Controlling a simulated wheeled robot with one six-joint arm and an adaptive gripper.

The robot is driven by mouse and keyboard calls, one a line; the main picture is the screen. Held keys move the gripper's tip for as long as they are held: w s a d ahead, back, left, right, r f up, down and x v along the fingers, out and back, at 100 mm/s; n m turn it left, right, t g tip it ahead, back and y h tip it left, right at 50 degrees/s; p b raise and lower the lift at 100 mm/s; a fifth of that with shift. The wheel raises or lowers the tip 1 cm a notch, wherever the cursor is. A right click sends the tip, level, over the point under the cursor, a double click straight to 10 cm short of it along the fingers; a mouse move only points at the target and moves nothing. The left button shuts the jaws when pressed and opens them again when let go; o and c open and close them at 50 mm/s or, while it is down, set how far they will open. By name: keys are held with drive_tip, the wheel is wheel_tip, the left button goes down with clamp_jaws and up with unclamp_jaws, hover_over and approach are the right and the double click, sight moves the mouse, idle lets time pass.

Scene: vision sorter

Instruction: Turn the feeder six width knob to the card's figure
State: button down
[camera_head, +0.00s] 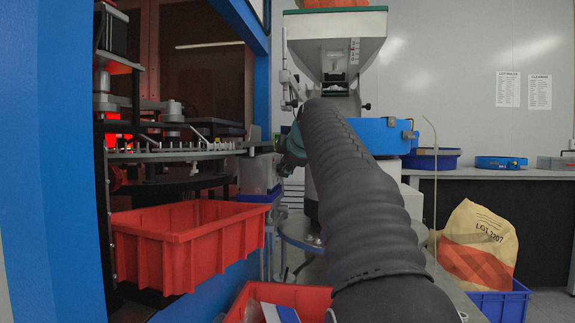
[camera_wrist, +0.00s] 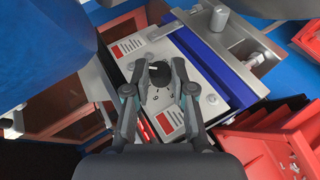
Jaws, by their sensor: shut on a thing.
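In the wrist view, a small black knob (camera_wrist: 158,73) sits on a pale control panel (camera_wrist: 203,78) with dark marks around it. My gripper (camera_wrist: 160,76) has one finger on each side of the knob and is shut on it. White labels with red blocks, one above left (camera_wrist: 128,48) and one below (camera_wrist: 170,121), lie by the knob; their print is too small to read, and I cannot tell which is the card. In the head view my dark ribbed arm hides the knob and the gripper.
A red bin (camera_head: 185,245) hangs at the left beside the machine's blue frame (camera_head: 60,160). Another red bin (camera_head: 290,298) stands low in front. A blue bowl (camera_head: 365,135) is behind my arm. A yellow bag (camera_head: 475,245) stands in a blue crate (camera_head: 500,303) at right.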

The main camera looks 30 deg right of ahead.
drive_tip(key=c, duration=1)
unclamp_jaws()
drive_tip(key=shift+f, duration=0.1)
drive_tip(key=v, duration=1.2)
drive_tip(key=shift+d, duration=0.1)
